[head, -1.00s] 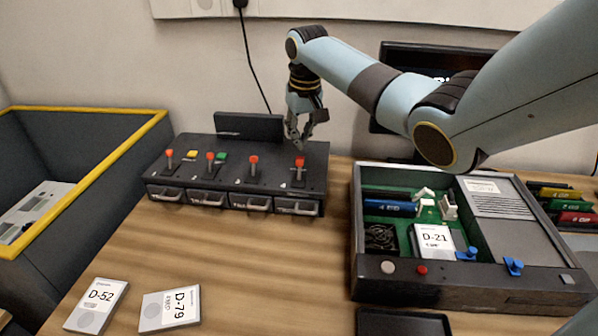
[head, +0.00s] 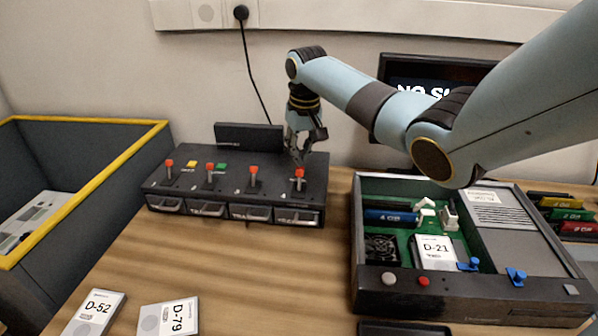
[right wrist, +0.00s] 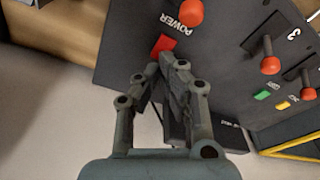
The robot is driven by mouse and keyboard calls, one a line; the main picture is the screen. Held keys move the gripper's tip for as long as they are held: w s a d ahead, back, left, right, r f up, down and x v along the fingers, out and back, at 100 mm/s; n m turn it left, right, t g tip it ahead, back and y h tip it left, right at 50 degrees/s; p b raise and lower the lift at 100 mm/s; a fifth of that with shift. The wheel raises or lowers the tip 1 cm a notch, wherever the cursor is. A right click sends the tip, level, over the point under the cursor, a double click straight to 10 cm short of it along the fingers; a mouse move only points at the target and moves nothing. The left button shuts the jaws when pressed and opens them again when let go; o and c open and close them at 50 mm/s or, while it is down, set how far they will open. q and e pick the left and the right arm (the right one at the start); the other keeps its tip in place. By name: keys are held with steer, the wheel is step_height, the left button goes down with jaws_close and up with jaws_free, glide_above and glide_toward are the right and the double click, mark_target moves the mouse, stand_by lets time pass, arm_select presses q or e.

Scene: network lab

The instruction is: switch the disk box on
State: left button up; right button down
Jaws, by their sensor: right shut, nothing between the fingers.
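The disk box (head: 240,195) is a dark box with drawers along its front and several red-knobbed levers on top. Its rightmost lever (head: 299,174) stands just in front of my right gripper (head: 299,156). In the right wrist view, that lever's red knob (right wrist: 189,12) shows beside the word POWER and a red rectangle (right wrist: 162,46). My right gripper (right wrist: 173,62) is shut and empty, its fingertips close to the red rectangle; I cannot tell if they touch it. My left gripper is not in view.
An open case (head: 365,285) with a green board stands at the right, with a monitor (head: 430,75) behind. Disks D-52 (head: 95,312) and D-79 (head: 168,317) lie at the front. A yellow-rimmed bin (head: 80,205) is at the left. Mid-table is clear.

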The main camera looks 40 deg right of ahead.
mark_target(300, 169)
steer(key=shift+f+b, duration=0.55)
steer(key=shift+f, duration=0.65)
stand_by(1.0)
step_height(300, 169, up, 7)
steer(key=p, duration=0.8)
steer(key=shift+r, duration=0.1)
stand_by(0.6)
